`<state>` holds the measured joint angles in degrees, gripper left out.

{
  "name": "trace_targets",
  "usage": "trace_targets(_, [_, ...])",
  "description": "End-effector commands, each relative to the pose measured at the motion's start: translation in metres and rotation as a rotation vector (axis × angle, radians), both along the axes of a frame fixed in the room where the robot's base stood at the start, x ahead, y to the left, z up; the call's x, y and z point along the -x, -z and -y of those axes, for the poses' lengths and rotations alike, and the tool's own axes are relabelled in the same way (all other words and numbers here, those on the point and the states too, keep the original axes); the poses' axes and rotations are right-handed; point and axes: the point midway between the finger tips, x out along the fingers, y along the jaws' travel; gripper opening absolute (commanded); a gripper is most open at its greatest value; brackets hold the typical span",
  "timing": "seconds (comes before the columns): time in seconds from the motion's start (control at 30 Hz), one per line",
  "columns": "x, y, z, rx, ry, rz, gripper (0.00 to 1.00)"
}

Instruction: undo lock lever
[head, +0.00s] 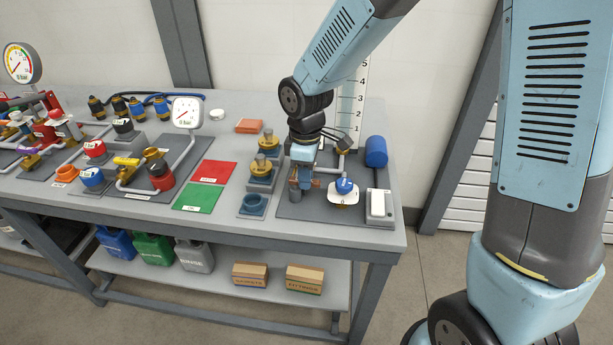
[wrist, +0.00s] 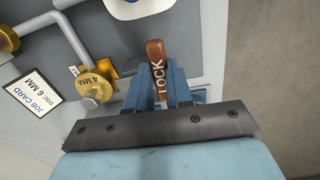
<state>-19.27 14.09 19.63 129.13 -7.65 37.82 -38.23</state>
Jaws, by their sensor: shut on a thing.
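The lock lever (wrist: 155,52) is a brown-orange bar marked LOCK, in the upper middle of the wrist view. My gripper (wrist: 159,84) has its blue fingers on both sides of the lever and is shut on it; the lever's tip sticks out beyond the fingers. In the head view my gripper (head: 301,184) points down over the grey plate (head: 300,209) at the right end of the bench. There the lever is mostly hidden by the gripper. The lever's base is hidden in both views.
A brass knob marked 4 MM (wrist: 96,84) and a job card (wrist: 33,92) lie left of the fingers. A white plate with a blue knob (head: 344,190), a blue cylinder (head: 376,152) and a white box (head: 381,206) stand close right. Red (head: 212,171) and green (head: 197,198) mats lie left.

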Motion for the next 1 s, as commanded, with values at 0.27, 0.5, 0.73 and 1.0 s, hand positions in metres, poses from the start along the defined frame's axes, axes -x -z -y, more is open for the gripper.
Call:
trace_targets(0.27, [-0.0021, 0.0002, 0.001, 0.001, -0.058, 0.0, 0.0])
trace_targets(0.5, [-0.0023, 0.0002, 0.0011, 0.001, -0.066, 0.0, 0.0])
trace_targets(0.73, [-0.0024, 0.0001, 0.0011, 0.001, -0.066, 0.0, 0.24])
trace_targets(1.0, [-0.0022, 0.0, 0.0007, 0.0, -0.065, 0.0, 0.46])
